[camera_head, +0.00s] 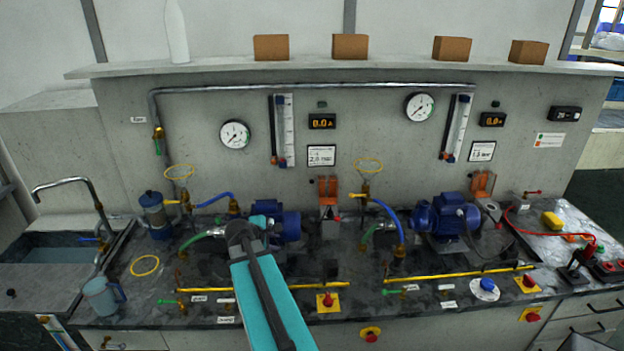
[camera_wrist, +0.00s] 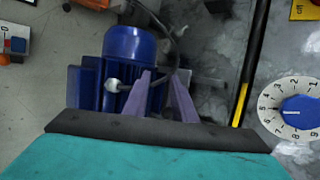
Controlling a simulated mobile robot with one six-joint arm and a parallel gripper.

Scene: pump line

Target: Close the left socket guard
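The left socket guard (camera_head: 328,187) is an orange flap on the back wall in the head view. It stands raised above its grey socket box (camera_head: 329,221). An orange piece at the top edge of the wrist view may be part of it, but I cannot be sure. My gripper (camera_wrist: 161,74) shows two purple-grey fingers, spread apart with nothing visibly held between them. They are over or beside the blue left pump motor (camera_wrist: 130,50). In the head view my arm hides the fingers, and its end is left of the guard, in front of the left pump motor (camera_head: 283,222).
A second orange guard (camera_head: 482,183) is raised at the right. A blue hose (camera_head: 389,218) and a yellow ring (camera_head: 368,165) are right of the left socket. A dial (camera_wrist: 292,110) lies right of the fingers.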

